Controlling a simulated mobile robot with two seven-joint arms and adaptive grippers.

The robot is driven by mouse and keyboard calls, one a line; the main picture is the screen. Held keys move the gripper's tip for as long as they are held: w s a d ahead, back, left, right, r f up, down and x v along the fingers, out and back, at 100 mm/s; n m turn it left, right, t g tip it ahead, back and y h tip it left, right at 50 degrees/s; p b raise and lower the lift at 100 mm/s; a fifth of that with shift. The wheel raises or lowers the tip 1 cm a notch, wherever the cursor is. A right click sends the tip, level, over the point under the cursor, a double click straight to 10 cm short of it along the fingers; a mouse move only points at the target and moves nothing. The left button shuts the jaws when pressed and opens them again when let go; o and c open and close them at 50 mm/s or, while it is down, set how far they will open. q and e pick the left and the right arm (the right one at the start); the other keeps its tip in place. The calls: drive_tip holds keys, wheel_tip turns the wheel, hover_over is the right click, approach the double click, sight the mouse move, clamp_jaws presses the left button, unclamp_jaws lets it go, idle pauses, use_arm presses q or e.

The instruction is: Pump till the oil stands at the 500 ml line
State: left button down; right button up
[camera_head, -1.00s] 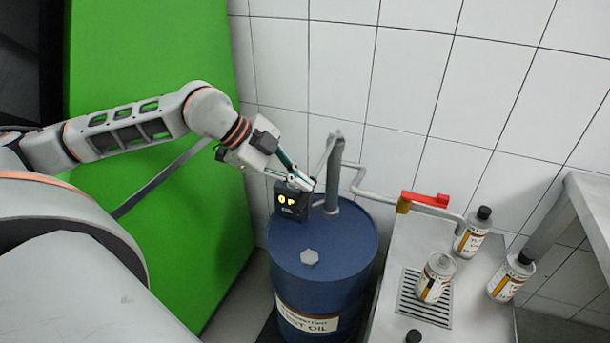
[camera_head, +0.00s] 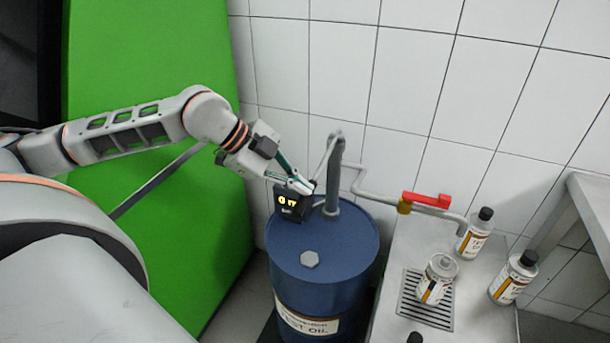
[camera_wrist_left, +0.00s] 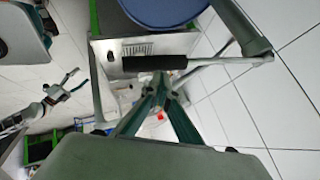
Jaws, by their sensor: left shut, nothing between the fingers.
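A blue oil drum (camera_head: 345,250) carries a grey hand pump (camera_head: 335,175) with a lever (camera_head: 325,158). My left gripper (camera_head: 302,186) is shut and empty at the lever's outer end, above a black display box (camera_head: 288,204) with yellow characters too small to read surely. In the left wrist view its fingertips (camera_wrist_left: 160,84) are close to the lever's black grip (camera_wrist_left: 155,63); I cannot tell whether they touch. The pump's pipe (camera_head: 372,193) leads right to a spout (camera_head: 459,223). No oil level or 500 ml line can be made out. A possible right gripper (camera_wrist_left: 72,82) shows small in the wrist view.
A valve with a red handle (camera_head: 427,200) sits on the pipe. Black-capped bottles (camera_head: 474,240) (camera_head: 512,278) stand nearby. A tiled wall (camera_head: 420,90) is close behind; a green panel (camera_head: 150,60) is left.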

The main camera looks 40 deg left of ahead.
sight(300, 197)
use_arm(q)
drive_tip(key=shift+s+f+b, duration=0.2)
drive_tip(key=shift+f+b, duration=0.75)
drive_tip(key=shift+f, duration=0.9)
use_arm(e)
drive_tip(key=shift+w+d+f, duration=0.2)
drive_tip(key=shift+w+f, duration=0.05)
drive_tip(key=shift+f, duration=0.4)
idle(0.9)
idle(0.5)
use_arm(q)
drive_tip(key=shift+w+r+p, duration=0.15)
drive_tip(key=shift+r+p, duration=0.15)
drive_tip(key=shift+r, duration=0.65)
drive_tip(key=shift+w+r+p, duration=0.1)
drive_tip(key=shift+r+p, duration=0.2)
drive_tip(key=shift+r, duration=0.65)
drive_tip(key=shift+w+r+p, duration=0.15)
drive_tip(key=shift+r+p, duration=0.55)
drive_tip(key=shift+r, duration=0.9)
drive_tip(key=shift+w+r+p, duration=0.15)
drive_tip(key=shift+r+p, duration=0.85)
drive_tip(key=shift+r, duration=0.65)
drive_tip(key=shift+a, duration=0.1)
use_arm(e)
wheel_tip(300, 197, up, 7)
drive_tip(key=w, duration=0.2)
drive_tip(key=shift+t, duration=0.4)
drive_tip(key=shift+f, duration=0.15)
